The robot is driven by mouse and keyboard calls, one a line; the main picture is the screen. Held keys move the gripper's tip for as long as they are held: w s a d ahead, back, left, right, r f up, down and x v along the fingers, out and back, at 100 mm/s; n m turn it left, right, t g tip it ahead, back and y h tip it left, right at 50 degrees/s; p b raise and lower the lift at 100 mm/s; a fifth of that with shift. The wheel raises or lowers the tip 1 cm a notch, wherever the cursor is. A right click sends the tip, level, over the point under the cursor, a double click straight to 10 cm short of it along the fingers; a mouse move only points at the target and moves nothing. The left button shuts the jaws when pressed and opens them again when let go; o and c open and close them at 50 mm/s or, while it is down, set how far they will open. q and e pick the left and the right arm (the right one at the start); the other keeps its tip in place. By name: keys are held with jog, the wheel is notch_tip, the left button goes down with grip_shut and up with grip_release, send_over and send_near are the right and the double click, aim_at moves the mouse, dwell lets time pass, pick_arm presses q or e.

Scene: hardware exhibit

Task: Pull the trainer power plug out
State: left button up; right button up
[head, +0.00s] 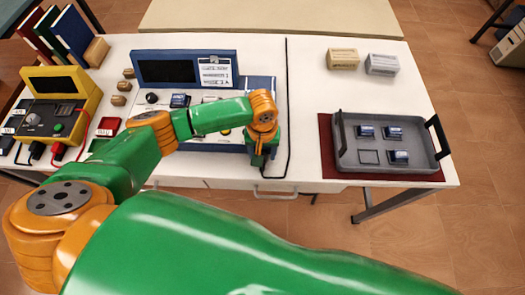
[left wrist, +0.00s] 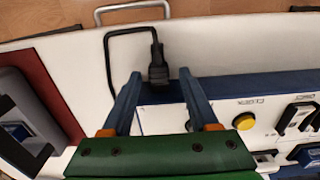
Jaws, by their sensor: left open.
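The trainer, a blue-framed unit with a white panel and dark screen (head: 168,71), stands on the white table. My left gripper (head: 258,160) is at the trainer's near right corner, pointing down. In the left wrist view its two blue fingers (left wrist: 160,76) are open, one on each side of the black power plug (left wrist: 157,67). The plug sits at the trainer's blue edge, with gaps to both fingers. A black cable (left wrist: 108,62) loops away from it. In the head view my gripper hides the plug. My right gripper is not in view.
A grey tray (head: 348,160) with several small blue modules lies on a red mat at right. Two small boxes (head: 342,58) stand behind it. A yellow meter (head: 60,100) with leads and books are at left. The table between cable and tray is clear.

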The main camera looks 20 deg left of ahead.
pick_arm(q)
grip_shut()
dwell(1.3)
